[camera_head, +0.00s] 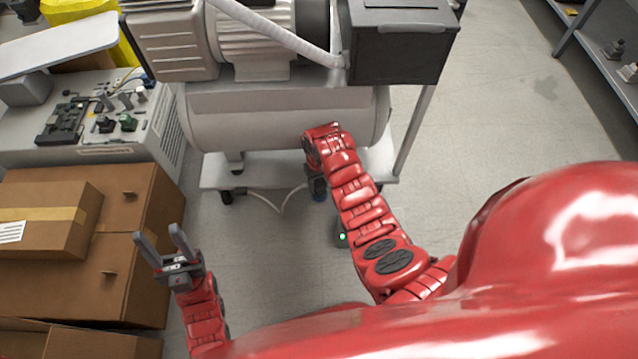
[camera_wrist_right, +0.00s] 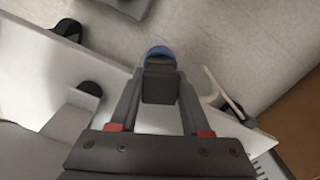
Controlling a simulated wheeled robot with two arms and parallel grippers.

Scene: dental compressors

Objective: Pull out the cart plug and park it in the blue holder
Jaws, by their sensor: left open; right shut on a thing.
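My right gripper (camera_wrist_right: 160,88) is shut on a dark grey block-shaped plug (camera_wrist_right: 160,84), held between its two fingers. A rounded blue part, apparently the blue holder (camera_wrist_right: 160,52), shows right beyond the plug's far end. I cannot tell whether the plug is seated in it or only in front of it. In the head view the right gripper (camera_head: 317,182) is low by the cart's lower shelf, mostly hidden by my arm, with a bit of the blue holder (camera_head: 319,196) below it. My left gripper (camera_head: 157,233) is open and empty beside the cardboard boxes.
The compressor cart (camera_head: 212,180) carries a grey tank and motor. A white cable (camera_head: 282,208) hangs below its shelf. A small dark thing with a green light (camera_head: 342,237) is partly behind my right arm.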

